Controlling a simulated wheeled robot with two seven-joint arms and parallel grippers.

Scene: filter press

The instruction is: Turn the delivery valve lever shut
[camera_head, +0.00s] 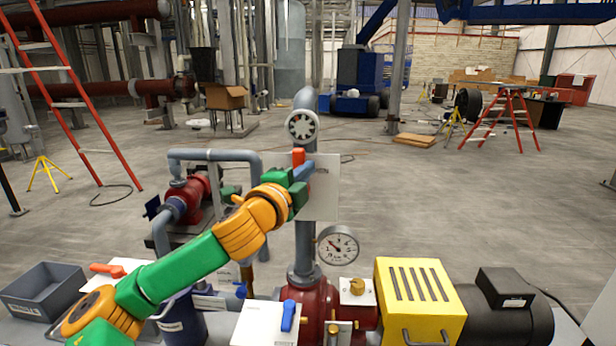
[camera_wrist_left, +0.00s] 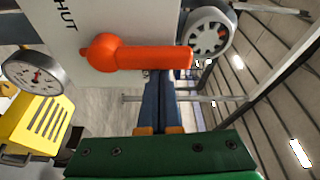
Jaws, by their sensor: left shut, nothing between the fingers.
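The orange-red delivery valve lever (camera_head: 298,157) stands upright in front of a pale plate (camera_head: 322,190) on the grey vertical pipe. In the left wrist view the lever (camera_wrist_left: 145,55) runs from its round hub toward the handwheel-like dial, and the plate (camera_wrist_left: 85,18) shows the letters "HUT". My left gripper (camera_head: 309,167) reaches up to the lever from the left; its blue fingers (camera_wrist_left: 161,80) are shut and empty. The fingertips lie beside the lever's free end; I cannot tell whether they touch it. My right gripper is out of view.
A round dial (camera_head: 302,126) sits above the plate, and a pressure gauge (camera_head: 338,246) below it. A yellow box (camera_head: 420,300) and black motor (camera_head: 513,305) stand at lower right. Other levers, one blue (camera_head: 288,317) and one orange (camera_head: 107,270), sit on separate white plates.

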